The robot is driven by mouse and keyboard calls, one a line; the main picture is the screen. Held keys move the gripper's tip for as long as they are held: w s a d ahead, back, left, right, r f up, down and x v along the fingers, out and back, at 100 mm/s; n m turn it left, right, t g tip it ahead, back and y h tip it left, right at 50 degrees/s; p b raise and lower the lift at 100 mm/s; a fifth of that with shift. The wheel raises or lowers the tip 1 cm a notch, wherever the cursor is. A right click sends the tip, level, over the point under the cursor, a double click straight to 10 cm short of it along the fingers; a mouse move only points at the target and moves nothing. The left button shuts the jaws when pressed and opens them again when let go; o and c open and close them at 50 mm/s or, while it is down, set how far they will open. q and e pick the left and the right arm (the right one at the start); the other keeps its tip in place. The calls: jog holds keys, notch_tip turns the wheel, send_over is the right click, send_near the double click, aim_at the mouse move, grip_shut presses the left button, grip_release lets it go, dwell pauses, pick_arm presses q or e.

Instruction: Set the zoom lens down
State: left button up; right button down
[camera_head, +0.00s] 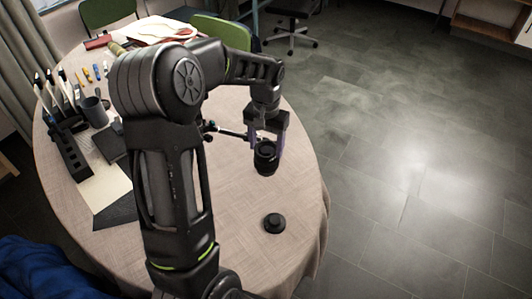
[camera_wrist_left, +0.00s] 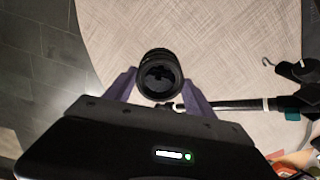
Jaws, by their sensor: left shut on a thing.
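The black zoom lens (camera_head: 266,160) is between the purple fingers of my left gripper (camera_head: 267,142), which is shut on it. In the left wrist view the lens (camera_wrist_left: 160,72) shows end-on between the two fingertips (camera_wrist_left: 160,88), over the pale tabletop. Whether its lower end touches the table cannot be told. A tripod (camera_head: 228,132) with thin dark legs lies behind my left arm, partly hidden by it; it also shows in the left wrist view (camera_wrist_left: 240,104), close to the gripper. My right gripper is not in view.
A small round black object (camera_head: 274,222) sits on the table (camera_head: 240,245) near the front right. A dark mug (camera_head: 95,111), a black rack (camera_head: 72,152) and papers (camera_head: 104,187) are at the left. The front and right tabletop is mostly clear.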

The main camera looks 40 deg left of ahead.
aim_at(266, 150)
pick_arm(q)
jog(key=shift+f, duration=1.8)
jog(key=o, duration=1.6)
jog(key=shift+o, duration=0.2)
notch_tip(266, 150, up, 12)
